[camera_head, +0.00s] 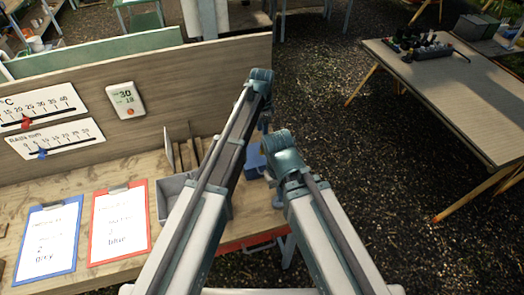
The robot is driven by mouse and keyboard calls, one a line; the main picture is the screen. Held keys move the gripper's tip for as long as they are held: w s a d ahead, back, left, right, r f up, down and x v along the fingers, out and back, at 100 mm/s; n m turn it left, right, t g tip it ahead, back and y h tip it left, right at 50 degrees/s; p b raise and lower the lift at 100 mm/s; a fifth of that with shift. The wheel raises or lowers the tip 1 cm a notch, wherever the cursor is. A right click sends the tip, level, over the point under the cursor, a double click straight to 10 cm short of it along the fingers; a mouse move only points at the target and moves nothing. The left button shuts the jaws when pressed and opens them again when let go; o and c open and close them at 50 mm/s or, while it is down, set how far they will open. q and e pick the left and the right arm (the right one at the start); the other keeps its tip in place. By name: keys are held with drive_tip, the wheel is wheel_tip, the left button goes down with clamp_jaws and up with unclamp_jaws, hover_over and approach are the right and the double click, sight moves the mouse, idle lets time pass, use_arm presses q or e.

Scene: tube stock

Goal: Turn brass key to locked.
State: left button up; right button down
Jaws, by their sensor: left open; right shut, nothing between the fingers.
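I cannot make out a brass key or its lock; my arms hide part of the bench's right end. My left gripper (265,124) is open, small and partly hidden behind its arm, above the bench's right end. My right gripper (275,198) is shut and empty, lower down beside the bench's right end. A blue object (255,160) shows between my two arms; I cannot tell what it is. A red-edged part (258,240) with a metal handle shows below the bench top between my arms.
The wooden bench (110,178) holds a blue clipboard (48,238), a red clipboard (120,222) and a grey bin (172,192). A back panel (165,80) carries two scales and a digital display (126,100). Another table (440,85) stands right, across open gravel (340,150).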

sight(262, 149)
use_arm(q)
wheel_tip(262, 149, down, 8)
drive_tip(key=b, duration=0.7)
drive_tip(key=shift+f, duration=0.15)
clamp_jaws()
